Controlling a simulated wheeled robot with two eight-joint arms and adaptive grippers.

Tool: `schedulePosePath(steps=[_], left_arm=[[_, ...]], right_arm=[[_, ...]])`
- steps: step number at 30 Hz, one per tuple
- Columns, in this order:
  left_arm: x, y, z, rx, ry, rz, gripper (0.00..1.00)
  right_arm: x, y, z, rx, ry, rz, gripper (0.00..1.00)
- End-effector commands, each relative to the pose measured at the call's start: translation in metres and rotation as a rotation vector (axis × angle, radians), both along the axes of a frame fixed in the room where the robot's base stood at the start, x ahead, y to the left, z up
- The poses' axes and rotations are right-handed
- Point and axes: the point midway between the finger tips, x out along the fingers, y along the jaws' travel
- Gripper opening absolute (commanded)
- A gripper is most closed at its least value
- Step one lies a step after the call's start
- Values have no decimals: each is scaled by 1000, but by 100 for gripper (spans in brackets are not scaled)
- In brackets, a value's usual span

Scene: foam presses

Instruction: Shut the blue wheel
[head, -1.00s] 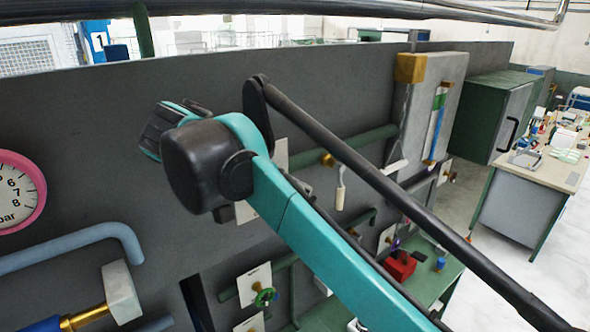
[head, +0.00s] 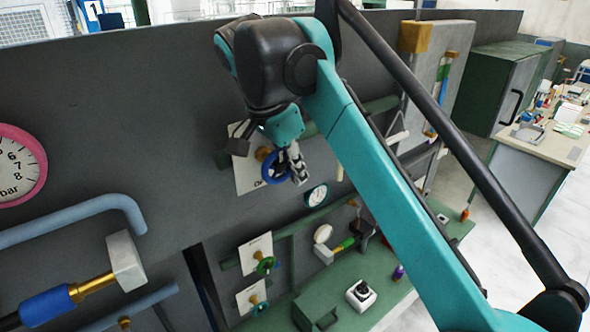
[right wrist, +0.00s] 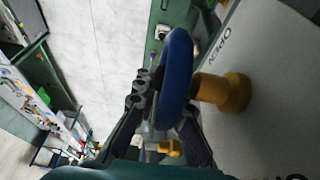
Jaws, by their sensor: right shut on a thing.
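The blue wheel (head: 270,170) sits on a brass valve stem in front of a white plate on the dark grey wall, near the middle of the head view. My right gripper (head: 297,164) is at the wheel's right side, with its fingers shut on the rim. In the right wrist view the blue wheel (right wrist: 178,78) stands nearly edge-on, with the gripper fingers (right wrist: 160,108) around its near rim. The brass stem (right wrist: 225,91) runs to the plate, where the word OPEN shows. My left gripper is out of view.
A small round gauge (head: 316,195) is right of the blue wheel. A green bench (head: 345,275) carries a white box with a black knob (head: 361,293). A large pink-rimmed gauge (head: 42,165) is at left.

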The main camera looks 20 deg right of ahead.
Motion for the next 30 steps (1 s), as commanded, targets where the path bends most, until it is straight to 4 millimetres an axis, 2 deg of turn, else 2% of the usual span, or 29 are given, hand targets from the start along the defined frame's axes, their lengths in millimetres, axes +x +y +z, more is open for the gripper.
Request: schedulePosePath(steps=[11, 12, 14, 15, 24, 30], left_arm=[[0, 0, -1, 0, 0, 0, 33], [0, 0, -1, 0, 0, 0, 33], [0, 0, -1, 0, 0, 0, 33], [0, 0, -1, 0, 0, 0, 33], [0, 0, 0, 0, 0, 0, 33], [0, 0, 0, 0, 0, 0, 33]], right_arm=[[0, 1, -2, 7, 5, 0, 0], [0, 1, -2, 7, 5, 0, 14], [0, 1, -2, 6, 4, 0, 30], [0, 1, -2, 6, 4, 0, 33], [0, 1, 1, 5, 2, 1, 33], [-2, 8, 22, 4, 2, 2, 33]])
